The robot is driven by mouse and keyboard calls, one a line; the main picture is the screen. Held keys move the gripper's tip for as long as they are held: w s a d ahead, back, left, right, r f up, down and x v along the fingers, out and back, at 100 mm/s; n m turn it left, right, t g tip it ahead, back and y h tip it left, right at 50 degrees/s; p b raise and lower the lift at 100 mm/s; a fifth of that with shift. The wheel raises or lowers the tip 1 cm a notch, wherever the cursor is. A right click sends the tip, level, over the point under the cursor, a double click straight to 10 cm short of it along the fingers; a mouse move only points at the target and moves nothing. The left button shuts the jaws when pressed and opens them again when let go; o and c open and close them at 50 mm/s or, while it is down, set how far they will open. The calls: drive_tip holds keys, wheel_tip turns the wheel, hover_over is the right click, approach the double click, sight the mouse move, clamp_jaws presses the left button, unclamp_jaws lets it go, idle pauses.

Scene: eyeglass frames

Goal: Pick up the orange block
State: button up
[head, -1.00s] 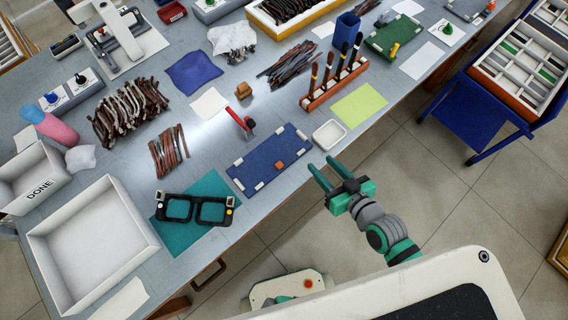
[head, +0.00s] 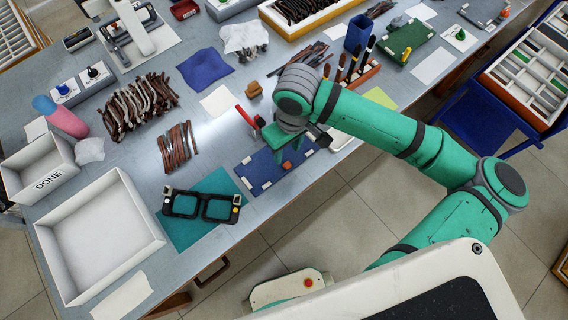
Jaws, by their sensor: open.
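The small orange block (head: 287,165) lies on the blue mat (head: 257,178) with white corner pieces, near the table's front edge. My gripper (head: 282,158) is over the mat, pointing down, with its green fingers just above or beside the block. The jaws are open and nothing shows between them. I cannot tell the exact height of the fingertips above the mat. My wrist and arm cover the right part of the mat and some of the table behind it.
A small white tray (head: 340,138) is partly hidden to the right. Black eyeglass frames (head: 201,206) lie on a teal mat (head: 184,236) to the left. A brown block (head: 254,89) sits farther back.

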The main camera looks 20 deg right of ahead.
hover_over(287, 164)
drive_tip(key=shift+h, duration=0.4)
drive_tip(key=f, duration=0.4)
drive_tip(key=shift+s+a, duration=0.2)
drive_tip(key=shift+a, duration=0.05)
drive_tip(key=shift+w+d+f, duration=0.1)
drive_tip(key=shift+d+f, duration=0.05)
drive_tip(key=shift+f, duration=1.25)
drive_tip(key=shift+w+d+f, duration=0.1)
drive_tip(key=shift+d+f, duration=0.05)
drive_tip(key=shift+f, duration=1.25)
clamp_jaws()
